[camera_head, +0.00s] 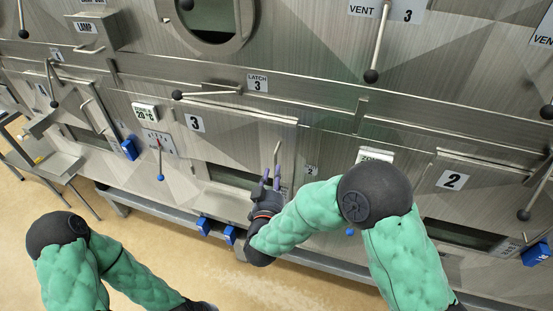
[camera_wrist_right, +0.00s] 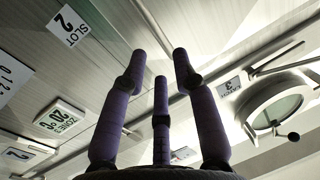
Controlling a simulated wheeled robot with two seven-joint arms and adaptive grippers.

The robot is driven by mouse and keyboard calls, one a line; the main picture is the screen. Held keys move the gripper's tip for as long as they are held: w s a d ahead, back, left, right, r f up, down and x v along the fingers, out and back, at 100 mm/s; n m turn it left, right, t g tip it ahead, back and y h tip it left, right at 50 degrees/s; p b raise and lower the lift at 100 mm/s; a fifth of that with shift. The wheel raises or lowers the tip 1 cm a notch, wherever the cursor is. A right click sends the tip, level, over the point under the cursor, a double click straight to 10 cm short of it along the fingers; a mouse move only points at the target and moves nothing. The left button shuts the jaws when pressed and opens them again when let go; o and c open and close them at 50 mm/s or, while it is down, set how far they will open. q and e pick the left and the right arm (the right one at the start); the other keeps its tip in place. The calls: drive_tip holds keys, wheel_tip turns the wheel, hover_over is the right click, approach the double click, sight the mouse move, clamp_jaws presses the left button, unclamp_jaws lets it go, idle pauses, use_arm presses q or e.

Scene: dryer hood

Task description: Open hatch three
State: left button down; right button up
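Hatch three is the steel panel marked with a 3 label (camera_head: 195,123), in the middle of the head view. Above it is the latch 3 label (camera_head: 257,84), beside a lever with a black ball (camera_head: 177,95) lying nearly level.
A vent lever (camera_head: 371,76) hangs above right. A small lever with a blue ball (camera_head: 160,177) is on the left. A rail (camera_head: 150,202) runs along the bottom; the tan floor in front is clear.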

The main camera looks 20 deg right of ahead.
sight(276, 161)
drive_tip(key=x, duration=0.7)
clamp_jaws()
